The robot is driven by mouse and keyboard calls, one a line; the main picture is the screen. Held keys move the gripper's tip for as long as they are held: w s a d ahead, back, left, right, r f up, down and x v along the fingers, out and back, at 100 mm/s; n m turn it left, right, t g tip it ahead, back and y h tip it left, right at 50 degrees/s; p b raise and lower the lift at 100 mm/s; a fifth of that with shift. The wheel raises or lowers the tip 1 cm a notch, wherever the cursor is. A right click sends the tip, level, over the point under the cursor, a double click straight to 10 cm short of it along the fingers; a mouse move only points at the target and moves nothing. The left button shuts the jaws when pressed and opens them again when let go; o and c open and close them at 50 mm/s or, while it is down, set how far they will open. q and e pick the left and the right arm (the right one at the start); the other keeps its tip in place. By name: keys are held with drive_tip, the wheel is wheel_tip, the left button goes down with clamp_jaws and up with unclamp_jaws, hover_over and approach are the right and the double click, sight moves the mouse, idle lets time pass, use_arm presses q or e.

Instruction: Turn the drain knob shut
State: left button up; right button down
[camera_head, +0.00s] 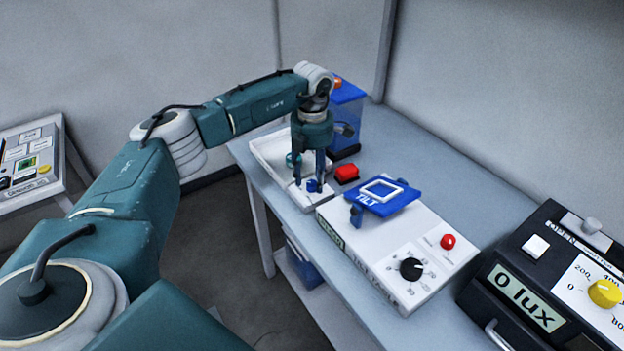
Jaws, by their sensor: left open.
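A small blue knob (313,187), which I take to be the drain knob, sits at the front right end of a white tray (262,160) on the bench. My left gripper (308,182) points straight down over it, with its fingers apart. The fingertips are at the knob's height in the picture, and the knob shows between them, close to the right finger. I cannot tell whether a finger touches it. The fingers partly hide the knob, so its turn angle is unclear. My right gripper is out of view.
To the right are a white tilt unit (350,240) with a blue platform (380,197) and a dark lux box (545,290).

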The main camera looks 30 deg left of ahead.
sight(312, 183)
use_arm(q)
wheel_tip(312, 183, up, 11)
drive_tip(key=shift+f, duration=0.15)
idle(0.6)
